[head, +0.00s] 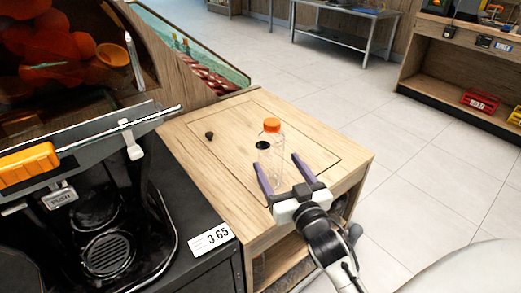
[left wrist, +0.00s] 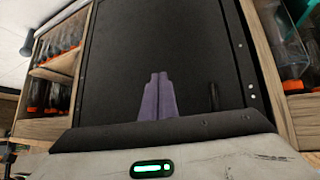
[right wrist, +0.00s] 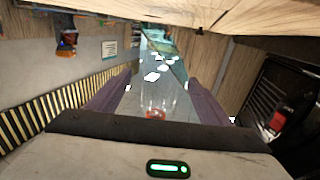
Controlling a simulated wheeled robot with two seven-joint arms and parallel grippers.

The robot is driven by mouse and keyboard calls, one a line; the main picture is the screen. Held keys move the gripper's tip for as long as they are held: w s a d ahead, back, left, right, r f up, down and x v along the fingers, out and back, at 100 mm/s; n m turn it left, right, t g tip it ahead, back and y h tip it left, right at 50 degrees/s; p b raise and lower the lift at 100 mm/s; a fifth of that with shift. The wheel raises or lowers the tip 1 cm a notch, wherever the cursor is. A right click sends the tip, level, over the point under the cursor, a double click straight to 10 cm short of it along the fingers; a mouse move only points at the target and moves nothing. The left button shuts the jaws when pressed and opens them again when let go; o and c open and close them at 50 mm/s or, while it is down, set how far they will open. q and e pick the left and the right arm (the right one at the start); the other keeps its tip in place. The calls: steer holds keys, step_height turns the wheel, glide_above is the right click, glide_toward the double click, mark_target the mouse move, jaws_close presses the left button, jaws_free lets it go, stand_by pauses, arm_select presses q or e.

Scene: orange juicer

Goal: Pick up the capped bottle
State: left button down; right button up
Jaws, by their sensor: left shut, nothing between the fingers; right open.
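The capped bottle (head: 273,158) is clear with an orange cap (head: 271,125). It stands upright on the wooden counter in the head view. My right gripper (head: 278,168) is open, with its two purple fingers pointing toward the bottle from the near side, one to each side of it in the picture. Contact is not visible. In the right wrist view, which looks upside down, a faint clear shape with a reddish cap (right wrist: 155,114) shows between the open fingers (right wrist: 160,88). My left gripper (left wrist: 158,92) is shut and empty in the left wrist view, facing a black panel.
The wooden counter (head: 215,150) has a dark round hole and a small dark knob (head: 209,135). Shelves of orange-capped bottles (left wrist: 58,60) show in the left wrist view. Open floor lies right.

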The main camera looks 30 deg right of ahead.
mark_target(277, 163)
steer(key=x, duration=0.3)
steer(key=shift+w+r, duration=0.15)
steer(key=x, duration=0.5)
steer(key=shift+w+a+b, duration=0.15)
steer(key=shift+w+b, duration=0.15)
steer(key=shift+w, duration=0.05)
steer(key=c, duration=1.2)
